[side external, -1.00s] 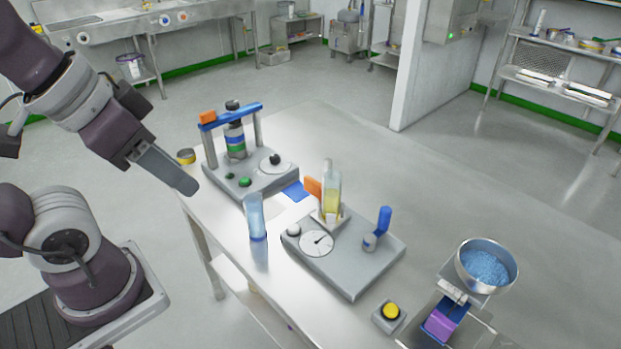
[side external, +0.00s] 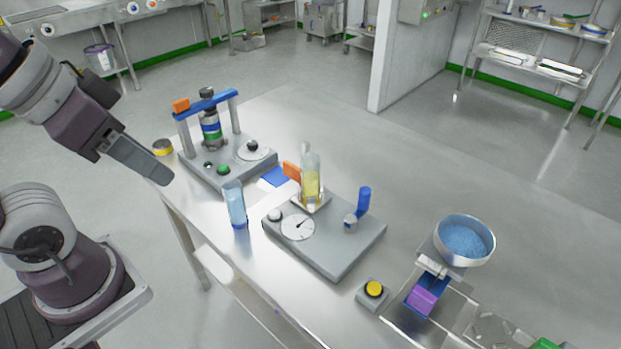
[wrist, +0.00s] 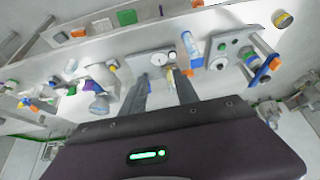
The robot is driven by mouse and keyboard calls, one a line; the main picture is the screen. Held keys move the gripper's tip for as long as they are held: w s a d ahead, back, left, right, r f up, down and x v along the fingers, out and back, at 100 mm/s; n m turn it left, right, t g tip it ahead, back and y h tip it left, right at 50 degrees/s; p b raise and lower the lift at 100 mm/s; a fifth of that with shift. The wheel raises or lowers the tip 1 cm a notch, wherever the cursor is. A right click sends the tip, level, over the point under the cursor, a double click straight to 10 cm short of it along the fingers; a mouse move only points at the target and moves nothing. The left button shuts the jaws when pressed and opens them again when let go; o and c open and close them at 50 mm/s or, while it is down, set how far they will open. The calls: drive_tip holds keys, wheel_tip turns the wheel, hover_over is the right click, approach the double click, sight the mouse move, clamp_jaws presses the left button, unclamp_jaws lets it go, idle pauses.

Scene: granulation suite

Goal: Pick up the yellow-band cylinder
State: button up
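The yellow-band cylinder (side external: 163,147) is short, with a yellow band around its side, and stands at the table's far left corner beside the grey press stand. In the wrist view it shows at the upper right (wrist: 283,19). My gripper (side external: 168,181) hangs in the air near the table's left edge, apart from the cylinder, which appears just above the fingertips in the side view. In the wrist view the two fingers of my gripper (wrist: 161,76) are spread with no object held between them. The cylinder lies well right of them there.
The press stand (side external: 215,165) with its blue crossbar is close to the cylinder. A clear blue tube (side external: 235,205) stands near the front edge. A grey dial unit (side external: 335,240) carries a bottle of yellow liquid (side external: 311,180). A blue-filled bowl (side external: 465,240) stands right. Bare table lies behind.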

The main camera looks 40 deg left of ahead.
idle(0.4)
drive_tip(key=o, duration=0.5)
